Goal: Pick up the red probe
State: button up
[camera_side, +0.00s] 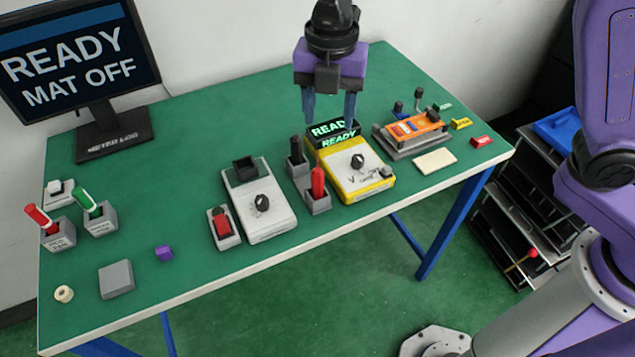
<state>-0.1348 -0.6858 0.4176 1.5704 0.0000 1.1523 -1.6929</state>
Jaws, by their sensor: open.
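The red probe (318,182) stands upright in a grey holder (319,205) at the left side of the yellow meter (357,170). A black probe (296,149) stands in a similar holder just behind it. My gripper (329,120) is open and empty, pointing down above the back of the yellow meter. It appears behind and slightly right of the red probe, apart from it. The meter's raised display reads READY.
A white meter (259,200) and a red switch (222,226) stand left of the probes. Red (40,217) and green (86,201) pens stand at the far left. An orange board (412,128) lies right. The table's front edge (330,231) is close to the red probe.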

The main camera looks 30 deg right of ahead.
jog(key=w+a+n, duration=0.1)
send_near(318, 181)
jog(key=f, duration=0.2)
jog(key=w+f, duration=0.1)
jog(key=f, duration=0.3)
jog(key=shift+w+d+f, duration=0.1)
jog(key=shift+w+d, duration=0.1)
jog(key=shift+d, duration=0.1)
jog(key=shift+s+a+f, duration=0.1)
jog(key=shift+s+f, duration=0.05)
jog(key=shift+f, duration=2.55)
grip_shut()
